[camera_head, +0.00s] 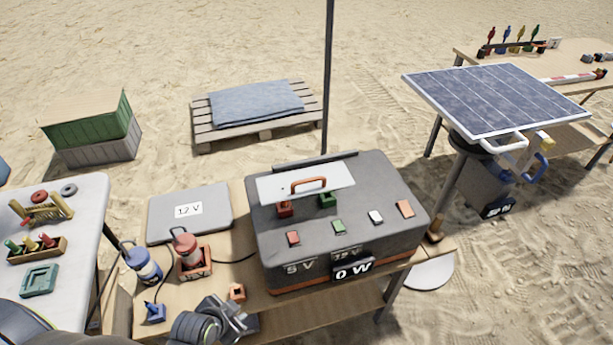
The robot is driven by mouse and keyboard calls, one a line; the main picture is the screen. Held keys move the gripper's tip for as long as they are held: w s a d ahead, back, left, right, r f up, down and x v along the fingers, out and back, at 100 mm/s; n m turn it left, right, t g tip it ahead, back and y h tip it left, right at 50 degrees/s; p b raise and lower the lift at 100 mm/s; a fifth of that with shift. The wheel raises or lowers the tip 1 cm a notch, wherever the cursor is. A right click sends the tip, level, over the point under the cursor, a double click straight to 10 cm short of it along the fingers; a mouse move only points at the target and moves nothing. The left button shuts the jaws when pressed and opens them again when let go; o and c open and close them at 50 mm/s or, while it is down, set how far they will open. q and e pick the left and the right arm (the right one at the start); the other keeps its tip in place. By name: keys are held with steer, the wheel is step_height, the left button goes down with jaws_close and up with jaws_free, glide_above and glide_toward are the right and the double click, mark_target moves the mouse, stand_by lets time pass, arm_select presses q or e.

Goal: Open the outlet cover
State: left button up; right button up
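The outlet cover (335,178) is a pale flat panel with an orange handle (308,183). It lies over the back part of the top of a grey power box (400,232). A red socket (284,210) and a green socket (327,201) show at its front edge. Their rear parts are hidden under the panel. My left gripper (236,320) is dark and low in the picture, in front of and left of the box, apart from the cover. Its fingers are too unclear to tell open from shut. My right gripper is out of view.
A grey 12 V panel (165,212) lies left of the box. A blue plug (143,263) and a red plug (188,252) with cables stand on the wooden table (290,307). A dark pole (327,90) rises behind the box. A solar panel (490,97) stands to the right.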

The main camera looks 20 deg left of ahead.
arm_select(q)
steer(key=w+d+r+m+t+h, duration=0.1)
steer(key=w+d+r+m+t, duration=0.2)
steer(key=r, duration=0.4)
steer(key=w+d+r+m+t+h, duration=0.15)
steer(key=w+r+m, duration=0.25)
steer(key=r, duration=0.4)
steer(key=m+t+p, duration=0.1)
steer(key=m+t, duration=0.4)
steer(key=m, duration=0.2)
glide_toward(307, 182)
steer(key=shift+h, duration=0.25)
steer(key=p+x, duration=0.5)
steer(key=x, duration=0.4)
steer(key=shift+w+a, duration=0.15)
steer(key=shift+x, duration=0.85)
steer(key=shift+f, duration=0.1)
steer(key=shift+c, duration=0.2)
jaws_close()
